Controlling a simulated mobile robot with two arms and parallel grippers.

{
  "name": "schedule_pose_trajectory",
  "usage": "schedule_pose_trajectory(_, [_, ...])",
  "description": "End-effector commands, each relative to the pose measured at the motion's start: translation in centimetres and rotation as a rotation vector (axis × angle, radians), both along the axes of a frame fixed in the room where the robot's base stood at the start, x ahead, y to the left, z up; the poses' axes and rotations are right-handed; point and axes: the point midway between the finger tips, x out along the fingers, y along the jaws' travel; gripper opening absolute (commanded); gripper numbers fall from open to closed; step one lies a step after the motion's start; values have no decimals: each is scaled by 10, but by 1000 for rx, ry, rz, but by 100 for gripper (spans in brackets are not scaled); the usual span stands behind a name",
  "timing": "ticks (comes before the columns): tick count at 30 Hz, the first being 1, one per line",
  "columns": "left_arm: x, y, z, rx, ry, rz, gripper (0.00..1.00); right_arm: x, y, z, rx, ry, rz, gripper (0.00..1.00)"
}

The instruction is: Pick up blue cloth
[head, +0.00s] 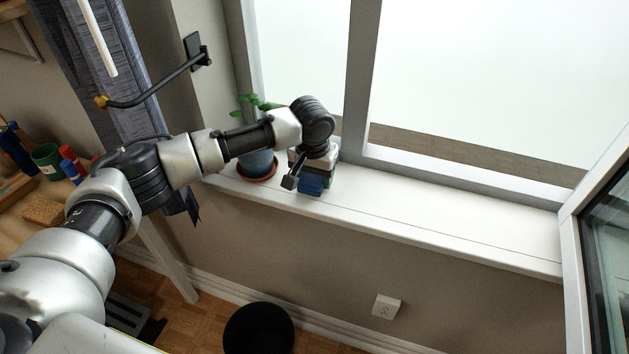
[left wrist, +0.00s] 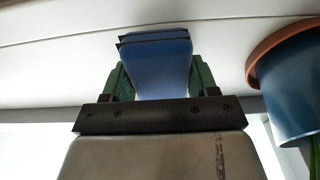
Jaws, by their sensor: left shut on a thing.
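The folded blue cloth (head: 312,186) is at my left gripper, over the white windowsill beside a potted plant. My left gripper (head: 303,180) reaches down to it from above. In the left wrist view the blue cloth (left wrist: 160,68) sits between the two green fingers of my left gripper (left wrist: 160,80), which are shut on it. The cloth looks like a flat stacked block with layered edges. I cannot tell whether it still touches the sill. My right gripper is not in view.
A blue plant pot (head: 257,164) on a terracotta saucer stands close left of the gripper; it also shows in the left wrist view (left wrist: 292,88). The windowsill (head: 430,228) is clear to the right. An open window sash (head: 572,270) stands at the right edge.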

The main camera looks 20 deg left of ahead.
Motion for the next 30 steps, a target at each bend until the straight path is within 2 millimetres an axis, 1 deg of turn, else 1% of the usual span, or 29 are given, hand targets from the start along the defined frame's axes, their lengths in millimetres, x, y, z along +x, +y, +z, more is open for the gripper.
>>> schedule_pose_trajectory(1, [1,-1,12,-3,-5,-1,36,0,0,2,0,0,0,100])
schedule_pose_trajectory(4, [1,-1,33,-3,-6,0,36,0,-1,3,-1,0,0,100])
schedule_pose_trajectory(5, [1,-5,37,-4,-5,-3,36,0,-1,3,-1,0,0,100])
schedule_pose_trajectory(6, [1,-16,41,-4,-4,-7,36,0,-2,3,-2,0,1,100])
schedule_pose_trajectory(15, [1,-82,80,-4,-4,-5,36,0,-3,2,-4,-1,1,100])
schedule_pose_trajectory(18, [1,-97,90,-3,-4,-3,36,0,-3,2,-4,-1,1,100])
schedule_pose_trajectory(22, [1,-111,98,-3,-3,-2,36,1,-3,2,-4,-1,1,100])
schedule_pose_trajectory(26, [1,-116,101,-2,-2,-1,36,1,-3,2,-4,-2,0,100])
schedule_pose_trajectory(30, [1,-118,102,-1,-2,0,36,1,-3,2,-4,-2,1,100])
